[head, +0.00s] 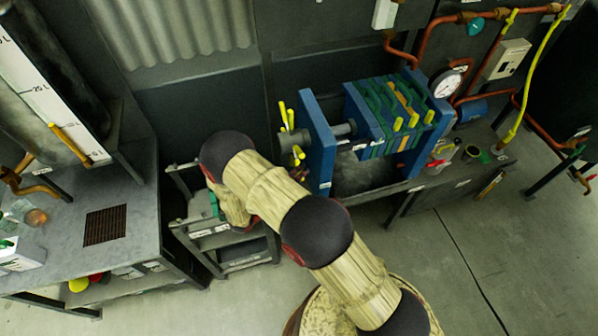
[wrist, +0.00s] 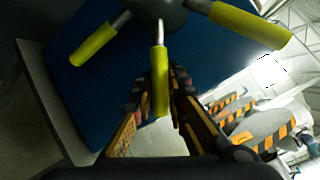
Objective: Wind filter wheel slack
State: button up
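The filter wheel is a grey hub (wrist: 158,8) with yellow-sleeved handles, seen close up in the wrist view in front of a blue plate (wrist: 120,60). One yellow handle (wrist: 160,82) points down between my gripper's (wrist: 160,90) two fingers, with a fingertip close on each side. I cannot tell whether the fingers touch or pinch it. In the head view the filter wheel (head: 289,137) stands left of the blue end plate (head: 318,140) of the filter press. A shaft (head: 345,129) runs from that plate toward the stacked green and blue plates (head: 385,115). My gripper is hidden there behind my arm.
A small metal stand (head: 228,240) is below my arm's far end. A grey workbench (head: 60,235) is at the left. Copper pipes and a gauge (head: 446,83) are behind the press on the right. Bare floor (head: 440,260) lies at the front right.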

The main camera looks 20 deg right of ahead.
aim_at(297, 151)
grip_shut()
dwell(0.3)
jog(key=shift+s+r+n+p, duration=0.3)
jog(key=shift+r+n+p, duration=0.3)
jog(key=shift+p, duration=0.45)
jog(key=r+n+p, duration=0.1)
jog(key=r+p, duration=0.1)
jog(key=r+n+g+y+p, duration=0.1)
jog(key=r+p, duration=0.1)
jog(key=p, duration=0.1)
jog(key=r+n+g+y+p, duration=0.1)
jog(key=r+n+p, duration=0.1)
jog(key=p, duration=0.1)
jog(key=shift+s+r, duration=0.2)
jog(key=shift+s, duration=0.2)
jog(key=r+n+g+p, duration=0.1)
jog(key=p, duration=0.1)
jog(key=r+n+g+y+p, duration=0.1)
jog(key=p, duration=0.1)
jog(key=shift+w+r, duration=0.4)
jog(key=shift+w+r+n+g+p, duration=0.45)
jog(key=shift+r+n+g+p, duration=0.25)
jog(key=shift+n+p, duration=0.3)
jog(key=o, duration=0.6)
grip_release()
